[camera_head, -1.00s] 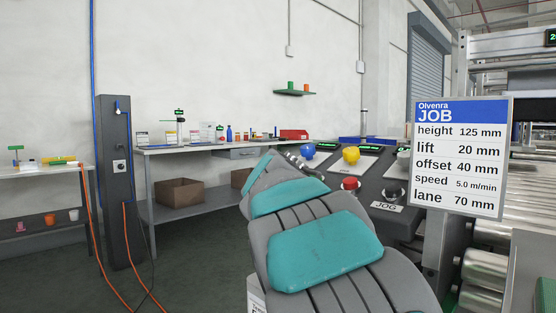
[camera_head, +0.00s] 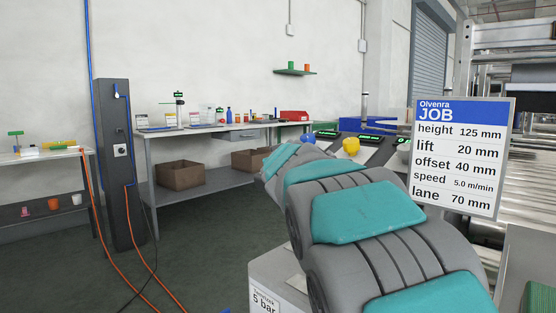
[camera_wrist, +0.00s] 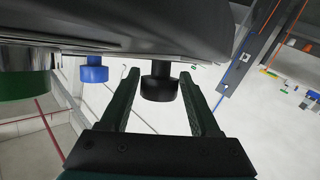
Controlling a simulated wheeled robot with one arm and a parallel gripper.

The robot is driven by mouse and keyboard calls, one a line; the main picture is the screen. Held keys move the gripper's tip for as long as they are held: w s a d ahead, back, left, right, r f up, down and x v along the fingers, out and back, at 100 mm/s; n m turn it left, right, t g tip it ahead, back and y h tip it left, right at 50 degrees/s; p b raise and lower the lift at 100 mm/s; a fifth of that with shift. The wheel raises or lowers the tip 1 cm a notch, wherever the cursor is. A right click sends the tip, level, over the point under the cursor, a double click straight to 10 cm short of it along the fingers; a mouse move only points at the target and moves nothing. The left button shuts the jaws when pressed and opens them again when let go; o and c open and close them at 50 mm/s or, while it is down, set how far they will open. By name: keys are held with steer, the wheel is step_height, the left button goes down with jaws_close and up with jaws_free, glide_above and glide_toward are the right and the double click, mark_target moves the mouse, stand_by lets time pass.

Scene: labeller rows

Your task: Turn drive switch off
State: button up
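In the wrist view a black knob (camera_wrist: 159,83) hangs from the underside of a dark panel, between the fingertips of my gripper (camera_wrist: 160,80). The fingers are apart, with a visible gap on each side of the knob. A blue knob (camera_wrist: 95,70) is just left of the left finger. No label marks the drive switch, so I cannot tell if the black knob is it. In the head view a yellow knob (camera_head: 351,146) stands on the console (camera_head: 367,156); my arm hides much of the console and my gripper.
A job sign (camera_head: 462,156) stands right of my arm, in front of a roller conveyor (camera_head: 530,190). A grey post (camera_head: 118,165) with orange hoses stands at left. A workbench (camera_head: 190,131) runs along the wall.

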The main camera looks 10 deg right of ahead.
steer(key=shift+o, duration=1.2)
steer(key=shift+s, duration=0.15)
steer(key=s+r, duration=0.1)
steer(key=s, duration=0.6)
steer(key=shift+s+a, duration=0.2)
steer(key=shift+a, duration=0.1)
